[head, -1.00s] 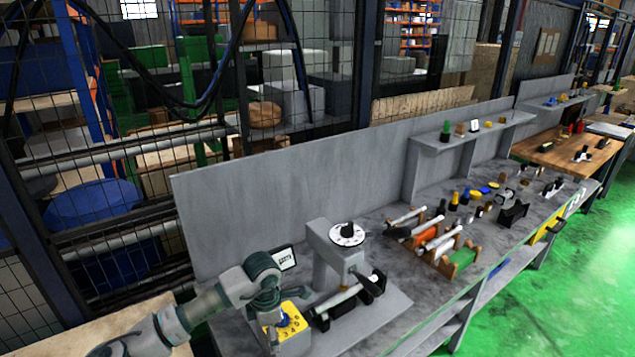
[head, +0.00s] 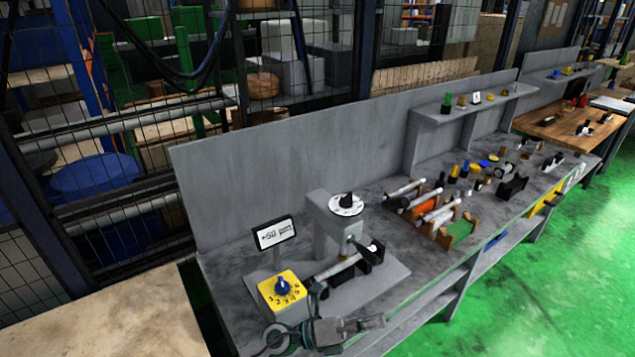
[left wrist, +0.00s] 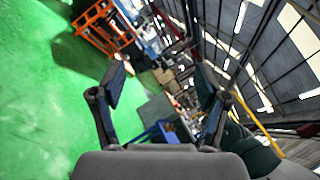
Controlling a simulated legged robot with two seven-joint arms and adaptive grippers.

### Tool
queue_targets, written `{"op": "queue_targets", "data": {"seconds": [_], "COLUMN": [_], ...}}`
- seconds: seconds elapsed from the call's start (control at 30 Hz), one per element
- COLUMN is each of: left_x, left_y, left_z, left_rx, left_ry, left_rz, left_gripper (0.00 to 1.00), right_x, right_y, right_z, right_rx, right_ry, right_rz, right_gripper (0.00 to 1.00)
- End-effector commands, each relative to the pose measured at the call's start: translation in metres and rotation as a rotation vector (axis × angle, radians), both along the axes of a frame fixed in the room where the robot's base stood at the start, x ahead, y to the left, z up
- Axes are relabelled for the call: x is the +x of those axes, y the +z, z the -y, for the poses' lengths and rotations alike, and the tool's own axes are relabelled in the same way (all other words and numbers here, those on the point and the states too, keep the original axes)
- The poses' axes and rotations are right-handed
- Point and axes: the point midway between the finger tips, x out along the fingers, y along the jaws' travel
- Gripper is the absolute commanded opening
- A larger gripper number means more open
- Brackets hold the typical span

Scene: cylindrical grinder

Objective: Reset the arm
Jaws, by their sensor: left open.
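My left gripper (left wrist: 160,86) is open in the left wrist view, its two dark fingers spread with nothing between them. In the head view, parts of my left arm and gripper show at the bottom edge, in front of the yellow switch box (head: 283,289). The grinder (head: 322,232) stands on the grey bench behind, with a dial on top. The gripper looks clear of it. The switch box has a blue knob and numbers. A small display (head: 275,234) stands behind it. My right gripper is not in view.
Racks with shafts (head: 437,212) and several small parts lie farther right on the bench (head: 235,290). A grey back panel (head: 280,160) and a wire fence stand behind. The green floor (head: 540,285) at right is clear. An orange rack (left wrist: 104,27) shows in the left wrist view.

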Motion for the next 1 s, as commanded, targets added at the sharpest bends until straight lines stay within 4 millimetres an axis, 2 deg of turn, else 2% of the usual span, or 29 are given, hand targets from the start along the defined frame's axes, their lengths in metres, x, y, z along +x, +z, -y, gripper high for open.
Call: {"op": "queue_targets", "data": {"seconds": [0.07,0.1,0.17,0.2,0.27,0.3,0.37,0.4,0.47,0.5,0.6,0.7,0.8,1.0], "left_x": [0.022,0.038,0.059,0.070,0.078,0.079,0.073,0.064,0.044,0.028,-0.018,-0.060,-0.100,-0.171], "left_y": [0.012,0.011,-0.006,-0.024,-0.059,-0.084,-0.125,-0.152,-0.193,-0.218,-0.269,-0.303,-0.326,-0.353], "left_z": [-0.032,-0.054,-0.094,-0.122,-0.159,-0.181,-0.211,-0.229,-0.253,-0.267,-0.292,-0.307,-0.317,-0.329], "left_rx": [-0.242,-0.354,-0.505,-0.589,-0.688,-0.743,-0.806,-0.840,-0.881,-0.900,-0.922,-0.919,-0.906,-0.853], "left_ry": [0.161,0.252,0.394,0.489,0.618,0.701,0.821,0.899,1.015,1.088,1.249,1.375,1.479,1.652], "left_rz": [-0.260,-0.400,-0.621,-0.762,-0.958,-1.080,-1.257,-1.368,-1.533,-1.637,-1.861,-2.031,-2.165,-2.380], "left_gripper": [0.75,0.75,0.75,0.75,0.75,0.75,0.75,0.75,0.75,0.75,0.75,0.75,0.75,0.75], "right_x": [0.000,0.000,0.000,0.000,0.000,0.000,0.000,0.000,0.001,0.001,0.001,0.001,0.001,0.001], "right_y": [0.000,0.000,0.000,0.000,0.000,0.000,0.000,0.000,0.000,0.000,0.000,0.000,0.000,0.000], "right_z": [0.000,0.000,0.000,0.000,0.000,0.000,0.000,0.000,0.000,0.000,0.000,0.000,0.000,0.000], "right_rx": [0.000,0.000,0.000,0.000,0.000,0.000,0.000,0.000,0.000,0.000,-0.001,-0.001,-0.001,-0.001], "right_ry": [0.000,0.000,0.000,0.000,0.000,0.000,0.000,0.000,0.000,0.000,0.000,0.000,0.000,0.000], "right_rz": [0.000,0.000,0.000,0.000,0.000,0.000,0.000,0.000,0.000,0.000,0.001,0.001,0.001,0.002], "right_gripper": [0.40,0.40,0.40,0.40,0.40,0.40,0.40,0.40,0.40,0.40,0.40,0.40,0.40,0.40]}}
